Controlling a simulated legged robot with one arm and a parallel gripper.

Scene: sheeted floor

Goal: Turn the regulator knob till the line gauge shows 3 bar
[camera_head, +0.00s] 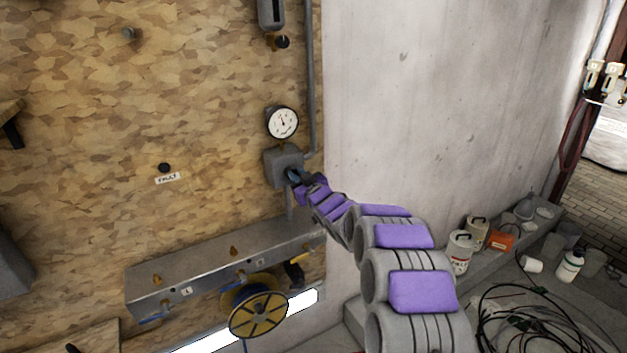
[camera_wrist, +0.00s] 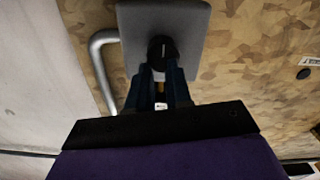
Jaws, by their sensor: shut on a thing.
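The line gauge (camera_head: 282,123) is a round white dial on the board wall, above the grey regulator body (camera_head: 275,168). Its needle is too small to read exactly. The black regulator knob (camera_wrist: 162,50) sticks out from the grey regulator body in the wrist view. My gripper (camera_head: 296,177) reaches the front of the regulator from the lower right and hides most of the knob in the head view. In the wrist view my gripper's two dark fingers (camera_wrist: 160,75) are shut on the knob, one on each side.
A grey pipe (camera_head: 311,80) runs down beside the gauge. Below is a metal manifold (camera_head: 205,265) with several valves, and a yellow reel (camera_head: 258,312) hangs in front. A label reading FAULT (camera_head: 167,178) is left. Containers and a cable coil (camera_head: 525,320) lie at right.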

